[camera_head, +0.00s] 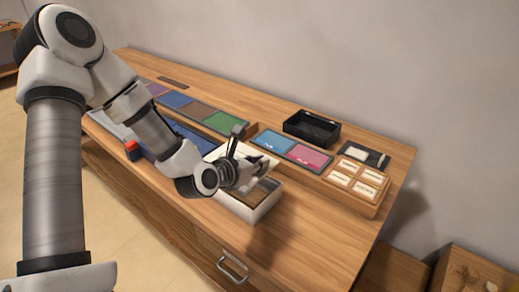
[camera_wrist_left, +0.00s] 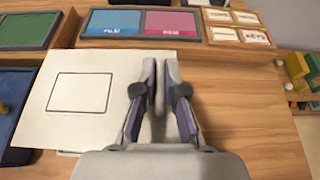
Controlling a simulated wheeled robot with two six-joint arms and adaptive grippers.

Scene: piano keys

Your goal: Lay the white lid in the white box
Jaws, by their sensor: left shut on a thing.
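The white lid (camera_wrist_left: 80,105) is a flat panel with a thin dark rectangle drawn on it. My left gripper (camera_wrist_left: 156,88) is shut on its right edge in the wrist view. In the head view the lid (camera_head: 262,156) is held above the white box (camera_head: 262,208), at the middle of the cabinet top. The box is open, and part of its brown inside shows below my left gripper (camera_head: 262,170). The lid and my gripper hide the rest of the box. I cannot tell whether the lid touches it. My right gripper is not in view.
Behind the box are blue (camera_head: 271,141) and pink (camera_head: 310,157) panels, with a green one (camera_head: 226,121) to their left. A black tray (camera_head: 312,128) stands at the back. A wooden holder with pale labels (camera_head: 357,184) is at right. The wood right of the box is clear.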

